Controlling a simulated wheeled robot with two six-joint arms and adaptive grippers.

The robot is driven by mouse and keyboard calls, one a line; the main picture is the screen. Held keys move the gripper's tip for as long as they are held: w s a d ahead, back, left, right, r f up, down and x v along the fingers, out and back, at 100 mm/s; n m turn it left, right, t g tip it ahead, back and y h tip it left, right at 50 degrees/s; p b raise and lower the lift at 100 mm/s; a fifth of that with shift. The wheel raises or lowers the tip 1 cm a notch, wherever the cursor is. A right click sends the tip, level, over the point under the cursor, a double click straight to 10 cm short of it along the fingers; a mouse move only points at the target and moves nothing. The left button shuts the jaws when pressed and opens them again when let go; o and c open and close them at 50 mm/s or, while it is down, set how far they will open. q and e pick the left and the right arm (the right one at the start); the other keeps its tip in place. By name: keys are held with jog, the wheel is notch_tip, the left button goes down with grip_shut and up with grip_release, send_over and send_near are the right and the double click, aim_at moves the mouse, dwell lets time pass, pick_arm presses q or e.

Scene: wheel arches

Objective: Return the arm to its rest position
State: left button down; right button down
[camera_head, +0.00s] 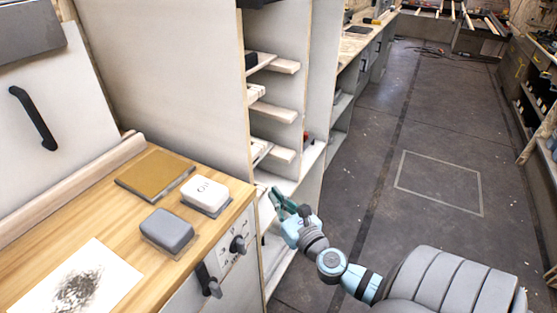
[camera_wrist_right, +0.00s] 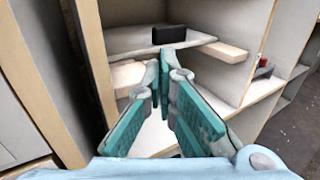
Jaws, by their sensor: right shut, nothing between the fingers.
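My right gripper (camera_head: 282,205) is in front of the open shelf unit, past the right end of the wooden counter. In the right wrist view the gripper (camera_wrist_right: 168,70) has its teal fingers meeting at the tips, with nothing between them. It points into the shelf opening, and I cannot tell how far its tips are from the shelves. My right arm (camera_head: 331,263) reaches in from the lower right over the floor. My left gripper is not in view.
The shelf unit (camera_head: 313,90) has several pale boards; a dark box (camera_wrist_right: 169,34) sits on one. The counter (camera_head: 205,228) holds a white block (camera_head: 205,191), a grey block (camera_head: 166,229) and a brown board (camera_head: 155,174). Floor (camera_head: 440,130) to the right is clear.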

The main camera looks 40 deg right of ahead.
jog(key=s+d+f+m+g+p, duration=0.2)
jog(key=s+d+f+m+g, duration=0.15)
jog(key=s+f+m, duration=0.55)
jog(key=s+d+f+m+g+p, duration=0.2)
jog(key=s+f+m+g, duration=0.25)
jog(key=f+m, duration=0.9)
jog(key=s+a+f+m+g+y+p, duration=0.1)
jog(key=s+a+f+m+g+p, duration=0.15)
jog(key=s+f, duration=0.35)
jog(key=s+a+f+m+g+p, duration=0.1)
jog(key=s+a+f+m+g, duration=0.3)
jog(key=s, duration=0.4)
jog(key=s+a+f+m+g+y+p, duration=0.1)
jog(key=s+a+m+p, duration=0.3)
jog(key=s+a, duration=0.5)
jog(key=shift+s+a+f+g+y, duration=0.15)
jog(key=shift+s+a+g+y, duration=0.05)
jog(key=shift+s+g+y, duration=0.25)
